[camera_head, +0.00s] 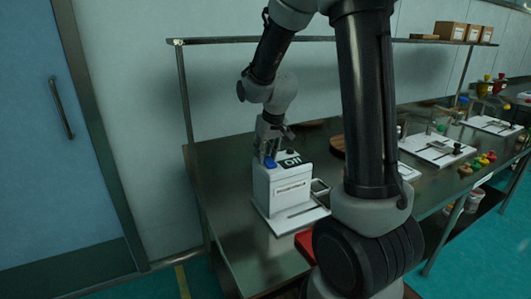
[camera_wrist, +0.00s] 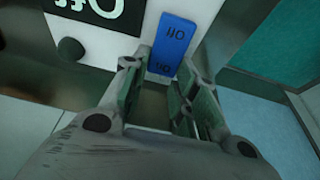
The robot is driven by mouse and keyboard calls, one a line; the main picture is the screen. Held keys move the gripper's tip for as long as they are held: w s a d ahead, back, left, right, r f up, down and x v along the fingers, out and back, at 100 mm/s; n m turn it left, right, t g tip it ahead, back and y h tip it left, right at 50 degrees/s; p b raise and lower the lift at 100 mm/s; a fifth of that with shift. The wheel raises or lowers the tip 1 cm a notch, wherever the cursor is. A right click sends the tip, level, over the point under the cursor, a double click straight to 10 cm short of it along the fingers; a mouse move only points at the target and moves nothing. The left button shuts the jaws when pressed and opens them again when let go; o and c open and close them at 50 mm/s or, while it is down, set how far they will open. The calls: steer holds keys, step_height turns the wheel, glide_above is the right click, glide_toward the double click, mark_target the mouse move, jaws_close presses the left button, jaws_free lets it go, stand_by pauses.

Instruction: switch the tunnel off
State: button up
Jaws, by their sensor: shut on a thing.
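A white box-shaped device (camera_head: 284,187) stands on the metal table. On its top are a black panel reading "Off" (camera_head: 293,161) and a small dark knob (camera_wrist: 70,50). A blue switch (camera_wrist: 173,42) marked "Off" shows in the wrist view; a bit of its blue (camera_head: 269,163) shows in the head view at the top left of the device. My gripper (camera_head: 268,153) points down over that corner. In the wrist view its fingers (camera_wrist: 160,80) are on either side of the blue switch's near end, shut on it. The exact contact is partly hidden.
The metal table (camera_head: 232,213) runs to the right with white trays (camera_head: 433,149) and small coloured items. A shelf with cardboard boxes (camera_head: 451,30) is above. A blue door (camera_head: 45,140) is at left. My arm hides part of the table's middle.

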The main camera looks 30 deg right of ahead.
steer(key=o, duration=1)
steer(key=v, duration=1.2)
steer(key=g, duration=0.1)
glide_toward(272, 163)
step_height(272, 163, up, 2)
steer(key=s, duration=0.2)
steer(key=s+r, duration=0.2)
steer(key=s, duration=0.7)
steer(key=s+r+t, duration=0.1)
steer(key=s+r, duration=0.1)
steer(key=s, duration=0.7)
steer(key=shift+s+r, duration=0.2)
steer(key=shift+r, duration=0.1)
